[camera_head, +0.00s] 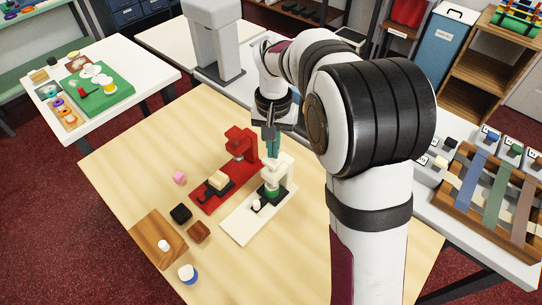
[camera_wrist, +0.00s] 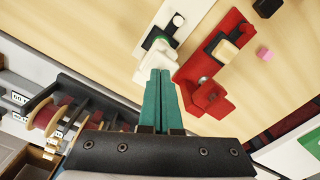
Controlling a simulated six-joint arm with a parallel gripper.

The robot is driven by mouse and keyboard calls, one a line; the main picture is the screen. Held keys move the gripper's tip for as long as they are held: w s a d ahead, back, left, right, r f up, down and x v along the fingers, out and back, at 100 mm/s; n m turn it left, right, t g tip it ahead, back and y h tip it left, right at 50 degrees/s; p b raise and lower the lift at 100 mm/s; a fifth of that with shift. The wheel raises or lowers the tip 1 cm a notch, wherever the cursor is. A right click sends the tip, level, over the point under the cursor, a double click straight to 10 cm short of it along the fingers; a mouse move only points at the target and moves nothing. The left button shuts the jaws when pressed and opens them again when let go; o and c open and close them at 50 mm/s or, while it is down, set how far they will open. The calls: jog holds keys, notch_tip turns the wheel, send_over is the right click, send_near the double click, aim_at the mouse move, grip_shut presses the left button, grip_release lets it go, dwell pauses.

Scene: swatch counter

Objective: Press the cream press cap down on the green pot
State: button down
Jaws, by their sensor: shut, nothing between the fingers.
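The cream press (camera_head: 281,163) stands on a long white base (camera_head: 240,228), its head over a green pot (camera_head: 270,192) on a dark seat. My gripper (camera_head: 272,154), with green fingers, is shut and empty, pointing down at the top of the cream press. In the wrist view the shut fingertips (camera_wrist: 160,73) overlap the cream press (camera_wrist: 148,67); I cannot tell whether they touch the cap. The pot is mostly hidden there, under the press head. Whether the cap sits against the pot is too small to tell.
A red press (camera_head: 237,140) with a cream block (camera_head: 218,180) stands close on the left. A pink cube (camera_head: 179,177), a black block (camera_head: 181,213), a brown block (camera_head: 199,232) and a wooden board (camera_head: 150,229) lie farther left. The wooden table's front right is clear.

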jog(key=shift+f, duration=1.05)
jog(key=shift+r, duration=4.05)
jog(key=s+d+f+m+y, duration=0.1)
jog(key=s, duration=1.3)
jog(key=s+d+f+m, duration=0.1)
jog(key=s+d, duration=0.1)
jog(key=s, duration=1.2)
jog(key=shift+s+d+m+y, duration=0.15)
jog(key=shift+s+m+y, duration=0.15)
jog(key=shift+y, duration=0.1)
